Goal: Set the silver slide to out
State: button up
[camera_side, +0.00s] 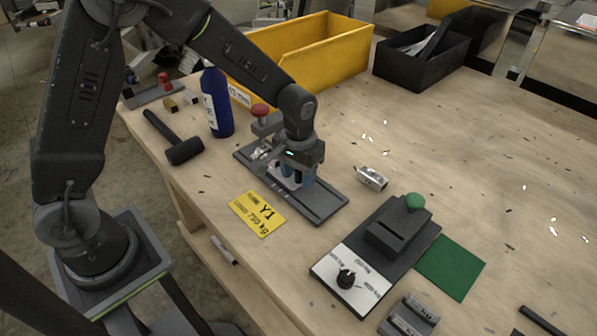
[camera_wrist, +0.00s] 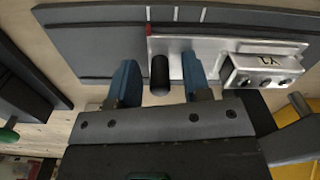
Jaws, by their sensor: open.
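The silver slide (camera_wrist: 225,45) is a bright metal plate lying on a dark grey rail (camera_wrist: 90,40) in the wrist view. A black knob (camera_wrist: 159,72) stands up near its left end, and a block with a label (camera_wrist: 262,72) sits at its right end. A red mark on the rail is at the slide's left edge. My gripper (camera_wrist: 160,85) is open, its two blue fingers on either side of the knob with gaps showing. In the side view my gripper (camera_side: 293,182) is down over the rail (camera_side: 325,203) and hides most of the slide.
A yellow card (camera_side: 257,213) lies in front of the rail. A small metal block (camera_side: 371,178) and a dark device with a green button (camera_side: 414,201) are to its right. A blue bottle (camera_side: 216,105), a mallet (camera_side: 184,151) and a red-knobbed part (camera_side: 260,110) are behind and left.

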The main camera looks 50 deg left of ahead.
aim_at(331, 208)
jog(key=shift+c, duration=0.2)
grip_shut()
jog(key=d, duration=1)
jog(key=shift+o, duration=0.2)
grip_release()
jog(key=shift+a, duration=0.1)
jog(key=shift+r, duration=0.15)
